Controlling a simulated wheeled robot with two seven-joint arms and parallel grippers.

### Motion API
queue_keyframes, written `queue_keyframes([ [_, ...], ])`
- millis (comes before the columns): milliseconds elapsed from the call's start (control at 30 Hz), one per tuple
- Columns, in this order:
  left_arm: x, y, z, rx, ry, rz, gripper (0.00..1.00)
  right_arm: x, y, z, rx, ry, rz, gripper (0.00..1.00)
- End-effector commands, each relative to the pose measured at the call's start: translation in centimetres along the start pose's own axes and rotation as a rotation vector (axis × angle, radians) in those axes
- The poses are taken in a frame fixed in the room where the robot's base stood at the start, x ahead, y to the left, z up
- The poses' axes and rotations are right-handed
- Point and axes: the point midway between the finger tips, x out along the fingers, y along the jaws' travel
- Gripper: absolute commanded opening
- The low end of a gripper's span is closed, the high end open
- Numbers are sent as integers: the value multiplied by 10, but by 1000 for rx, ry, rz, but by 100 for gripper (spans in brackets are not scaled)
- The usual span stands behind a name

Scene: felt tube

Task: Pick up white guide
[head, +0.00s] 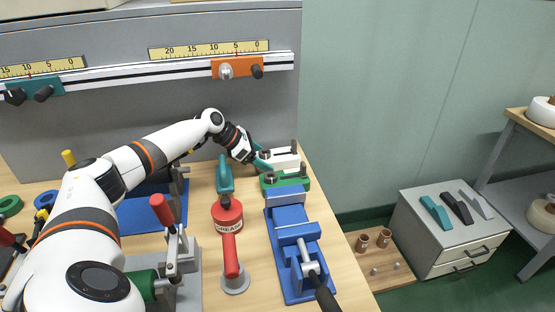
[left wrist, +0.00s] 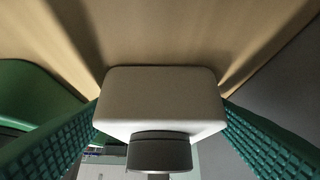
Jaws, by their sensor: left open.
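The white guide (head: 287,159), a white block with dark knobs, sits near the back right of the wooden bench, just behind a green guide (head: 288,182). My left gripper (head: 261,157) is at the left end of the white guide. In the left wrist view the white guide (left wrist: 160,90) lies between the two teal ribbed fingers of my left gripper (left wrist: 161,108), which are open, one on each side. A dark grey knob (left wrist: 158,150) shows on the guide's near side. I cannot tell whether either finger touches it. My right gripper is not in view.
The green guide stands close beside the fingers, also in the left wrist view (left wrist: 30,90). A blue vise (head: 290,235), a red grease can (head: 227,214) and a teal tool (head: 224,174) stand nearby on the bench. A grey panel (head: 150,110) with rulers rises behind.

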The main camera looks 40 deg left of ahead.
Motion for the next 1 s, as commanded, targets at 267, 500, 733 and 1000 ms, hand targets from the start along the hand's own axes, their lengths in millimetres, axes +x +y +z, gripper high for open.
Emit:
queue_keyframes([
  [267, 0, 0, 0, 0, 0, -1, 61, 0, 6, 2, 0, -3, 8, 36],
  [500, 0, 0, 0, 0, -1, -1, 22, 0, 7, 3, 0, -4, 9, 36],
  [733, -1, -1, -1, 1, 2, -3, 16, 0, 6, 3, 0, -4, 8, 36],
  [1000, -5, -1, -8, 1, 2, -2, 16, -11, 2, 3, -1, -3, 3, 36],
])
